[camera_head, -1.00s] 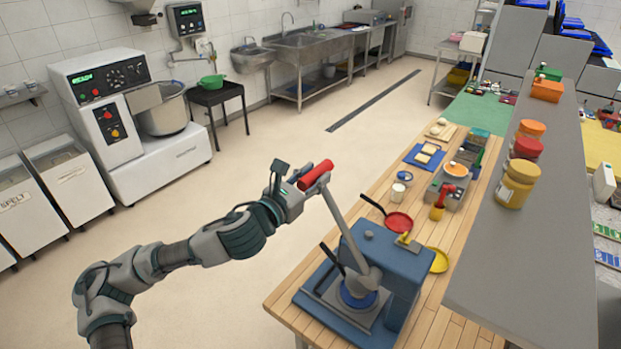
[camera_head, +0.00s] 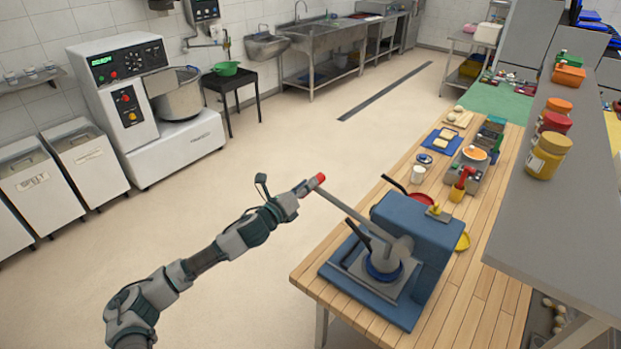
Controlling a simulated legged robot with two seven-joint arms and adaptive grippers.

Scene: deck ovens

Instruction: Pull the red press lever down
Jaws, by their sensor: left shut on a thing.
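The blue press (camera_head: 420,228) stands on the near end of the wooden table. Its grey lever arm (camera_head: 345,208) slants up and left from the press, past the table's left edge. The red lever handle (camera_head: 319,178) is at the arm's upper end, with only its red tip showing beyond my gripper. My left gripper (camera_head: 303,188) is shut on the red handle and hides most of it. A round dark-blue and grey press head (camera_head: 383,268) sits low over the press's base plate. My right gripper is not in view.
The wooden table (camera_head: 474,292) holds a red pan (camera_head: 420,199), a white cup (camera_head: 417,174) and a blue tray (camera_head: 441,141) farther back. A grey shelf (camera_head: 540,225) with jars runs along the right. The floor left of the table is clear.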

